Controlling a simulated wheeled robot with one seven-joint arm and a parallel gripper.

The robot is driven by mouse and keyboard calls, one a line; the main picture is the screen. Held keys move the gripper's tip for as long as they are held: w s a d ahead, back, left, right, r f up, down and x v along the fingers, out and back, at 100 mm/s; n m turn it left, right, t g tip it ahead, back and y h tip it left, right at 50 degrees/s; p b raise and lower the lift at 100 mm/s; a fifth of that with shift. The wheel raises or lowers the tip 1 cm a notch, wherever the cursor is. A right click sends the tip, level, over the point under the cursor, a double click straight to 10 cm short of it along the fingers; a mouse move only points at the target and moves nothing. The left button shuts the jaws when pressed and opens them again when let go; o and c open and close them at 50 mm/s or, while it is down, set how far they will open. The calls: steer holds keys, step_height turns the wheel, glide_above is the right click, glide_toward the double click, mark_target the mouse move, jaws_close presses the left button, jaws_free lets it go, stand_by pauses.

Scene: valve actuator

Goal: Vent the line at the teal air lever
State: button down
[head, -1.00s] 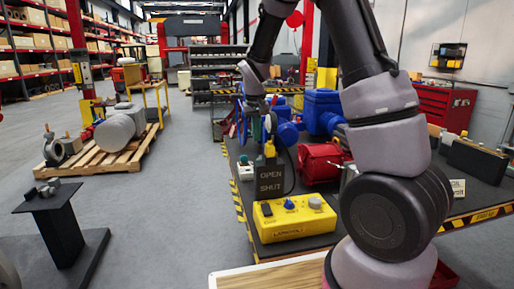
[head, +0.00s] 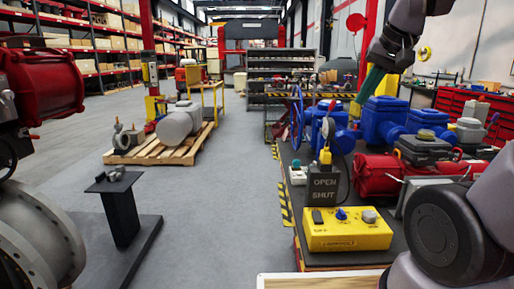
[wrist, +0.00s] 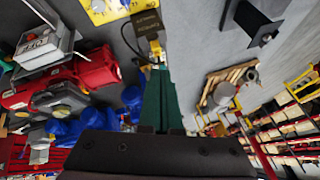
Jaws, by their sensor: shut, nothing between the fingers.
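My gripper (head: 361,103) has green fingers, closed together and empty. It is raised at the upper right of the head view, pointing down in front of the blue valve bodies (head: 384,112). In the wrist view the closed fingers (wrist: 160,76) point toward the dark OPEN/SHUT plate (wrist: 149,24), which also stands on the bench in the head view (head: 322,188). A small white box (head: 298,175) with a teal top sits left of that plate; I cannot tell whether it bears the air lever. No teal lever shows clearly in either view.
A yellow control box (head: 348,232) with knobs stands at the bench front. Red actuators (head: 378,176) and a blue handwheel (head: 297,118) crowd the bench. A red machine with a grey flange (head: 40,235) fills the left edge.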

steer(key=shift+m+t, duration=0.3)
steer(key=shift+t, duration=0.3)
steer(key=s, duration=0.6)
steer(key=shift+r, duration=0.2)
steer(key=shift+w, duration=0.15)
